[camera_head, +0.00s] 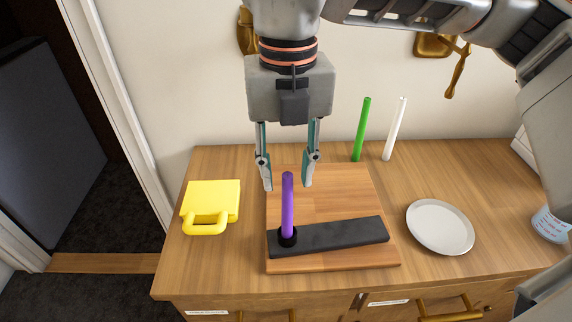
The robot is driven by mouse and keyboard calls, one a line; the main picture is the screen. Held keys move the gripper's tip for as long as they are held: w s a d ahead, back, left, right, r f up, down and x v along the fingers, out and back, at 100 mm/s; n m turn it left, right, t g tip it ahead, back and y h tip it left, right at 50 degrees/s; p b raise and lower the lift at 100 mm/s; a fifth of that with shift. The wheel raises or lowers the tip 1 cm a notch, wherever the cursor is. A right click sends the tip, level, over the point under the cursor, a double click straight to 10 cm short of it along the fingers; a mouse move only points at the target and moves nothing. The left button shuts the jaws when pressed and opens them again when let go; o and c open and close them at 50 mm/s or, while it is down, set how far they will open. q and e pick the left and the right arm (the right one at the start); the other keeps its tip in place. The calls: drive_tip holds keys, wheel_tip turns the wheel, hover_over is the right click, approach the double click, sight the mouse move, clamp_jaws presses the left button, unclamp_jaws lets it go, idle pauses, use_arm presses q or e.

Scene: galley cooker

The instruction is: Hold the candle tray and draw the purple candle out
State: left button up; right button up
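The purple candle (288,203) stands upright in a round holder at the left end of the candle tray. The candle tray (340,235) is a long dark bar lying on a wooden board. My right gripper (287,188) points down from above, its two fingers apart. In the picture its fingertips lie to either side of the candle's upper part; I cannot tell how far behind or above the candle they are. Nothing shows between the fingers as gripped. My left gripper is not in view.
The wooden board (335,190) lies on the wooden counter (410,180). A yellow block with a handle (211,200) sits at left, a white plate (440,227) at right. A green candle (362,130) and a white candle (395,128) stand behind, near the wall.

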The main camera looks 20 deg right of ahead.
sight(287, 197)
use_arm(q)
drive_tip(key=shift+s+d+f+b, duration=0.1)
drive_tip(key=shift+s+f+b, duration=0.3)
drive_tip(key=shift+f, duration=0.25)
use_arm(e)
drive_tip(key=shift+f, duration=3.2)
